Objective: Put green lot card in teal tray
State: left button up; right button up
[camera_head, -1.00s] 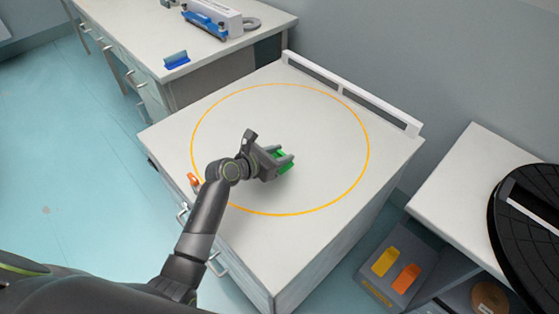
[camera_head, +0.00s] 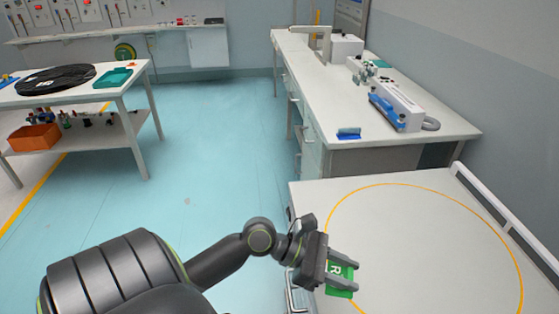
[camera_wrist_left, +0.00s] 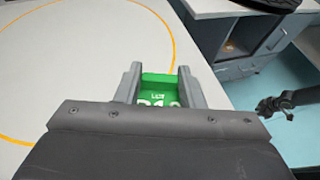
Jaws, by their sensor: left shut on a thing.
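My left gripper (camera_head: 343,273) is shut on the green lot card (camera_head: 338,283), which has white lettering. It holds the card over the left edge of the near white counter. The left wrist view shows the card (camera_wrist_left: 157,92) between the two fingers. A teal tray (camera_head: 115,78) lies on the white table at the far left, well away from the gripper. A dark arm end, which looks like my right gripper (camera_wrist_left: 272,106), shows small at the right of the left wrist view. Its jaws are too small to read.
The white table (camera_head: 137,82) also bears a black disc (camera_head: 55,79); an orange bin (camera_head: 33,137) is on its lower shelf. Open blue floor (camera_head: 210,150) lies between table and counters. A back counter (camera_head: 405,133) carries equipment and a blue block (camera_head: 349,133).

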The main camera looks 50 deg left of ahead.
aim_at(116, 79)
jog(key=u, duration=1.25)
jog(key=i+j+u, duration=0.15)
jog(key=j, duration=0.25)
jog(key=i+j+u, duration=0.1)
jog(key=j, duration=0.35)
jog(key=i+j+u, duration=0.15)
jog(key=j, duration=0.25)
jog(key=i+j+u, duration=0.15)
jog(key=j, duration=0.2)
jog(key=i+j, duration=0.15)
jog(key=i, duration=0.3)
jog(key=i+j, duration=0.2)
jog(key=i, duration=0.25)
jog(key=i+j+u, duration=0.1)
jog(key=i, duration=1.75)
jog(key=i+u, duration=0.1)
jog(key=i, duration=0.35)
jog(key=i+l+u, duration=0.15)
jog(key=i, duration=0.3)
jog(key=i+l+u, duration=0.1)
jog(key=i, duration=0.4)
jog(key=i+l+u, duration=0.15)
jog(key=i+u, duration=0.3)
jog(key=i+l+u, duration=0.4)
jog(key=i+j, duration=0.05)
jog(key=i, duration=0.1)
